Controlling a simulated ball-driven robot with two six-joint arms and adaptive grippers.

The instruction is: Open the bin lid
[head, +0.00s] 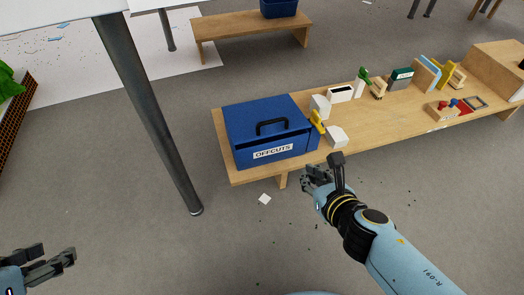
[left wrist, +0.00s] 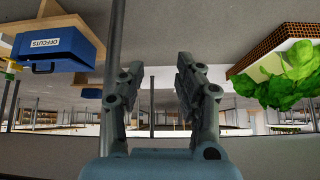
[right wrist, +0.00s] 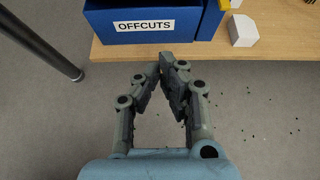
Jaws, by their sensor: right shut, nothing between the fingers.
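The blue bin (head: 240,145) labelled OFFCUTS sits at the left end of a low wooden bench. Its blue lid (head: 260,112) is down, with a black handle (head: 272,126) near the front. The bin's front shows in the right wrist view (right wrist: 190,36), and the bin shows upside down in the left wrist view (left wrist: 55,48). My right gripper (head: 310,172) is shut and empty, in front of the bench and below the bin's right front. It does not touch the bin. My left gripper (head: 68,257) is open and empty at the lower left, far from the bin.
White blocks (head: 337,136) and a yellow item (head: 317,121) stand close right of the bin. More small items line the wooden bench (head: 400,115) rightward. A dark table leg (head: 150,115) stands left of the bin. Floor in front is mostly clear, with a white scrap (head: 264,198).

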